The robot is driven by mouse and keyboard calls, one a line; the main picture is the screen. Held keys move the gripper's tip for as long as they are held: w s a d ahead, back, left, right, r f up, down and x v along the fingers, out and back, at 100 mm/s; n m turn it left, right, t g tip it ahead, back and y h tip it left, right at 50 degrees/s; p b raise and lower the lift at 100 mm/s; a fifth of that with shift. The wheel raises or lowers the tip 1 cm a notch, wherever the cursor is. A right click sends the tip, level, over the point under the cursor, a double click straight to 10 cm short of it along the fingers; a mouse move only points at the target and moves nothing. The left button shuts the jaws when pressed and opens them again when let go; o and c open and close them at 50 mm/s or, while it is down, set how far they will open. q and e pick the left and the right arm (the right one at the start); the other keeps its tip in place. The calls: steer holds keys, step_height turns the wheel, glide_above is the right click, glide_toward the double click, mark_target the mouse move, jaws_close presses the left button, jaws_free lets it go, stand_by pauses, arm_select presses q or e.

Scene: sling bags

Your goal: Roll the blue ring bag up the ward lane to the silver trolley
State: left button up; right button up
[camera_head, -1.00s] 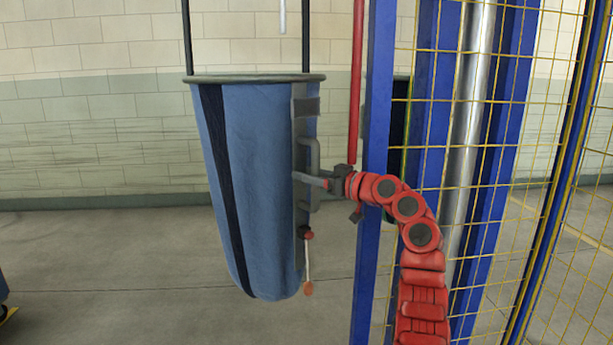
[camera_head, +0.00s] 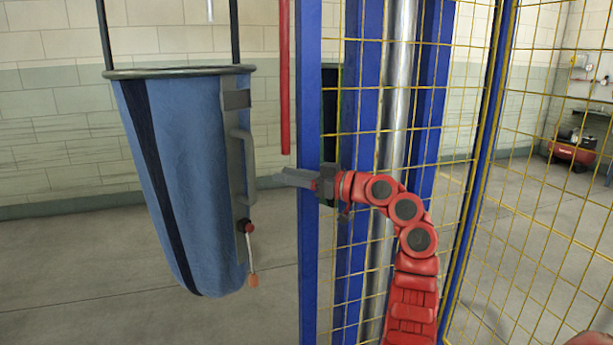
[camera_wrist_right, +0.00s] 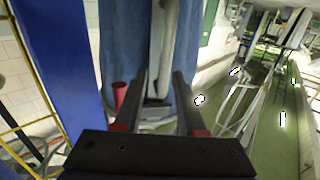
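The blue bag (camera_head: 190,170) hangs from black straps, with a grey ring rim (camera_head: 180,71) and a dark vertical stripe. A grey handle (camera_head: 246,165) runs down its right side, above a red knob with an orange-tipped cord. My right gripper (camera_head: 280,177) is just right of the handle, with a visible gap between them. In the right wrist view the two fingers (camera_wrist_right: 158,75) are spread, with the pale handle (camera_wrist_right: 163,45) and blue cloth (camera_wrist_right: 125,45) ahead. My left gripper is out of view. I cannot pick out the silver trolley for certain.
Blue posts (camera_head: 309,200) and a yellow mesh fence (camera_head: 480,170) stand close at my right arm. A red pole (camera_head: 285,80) hangs between bag and post. A red machine (camera_head: 574,150) sits far right behind the mesh. The floor (camera_head: 80,270) left of the bag is clear.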

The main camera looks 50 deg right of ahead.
steer(key=shift+v, duration=2.35)
steer(key=shift+a, duration=0.1)
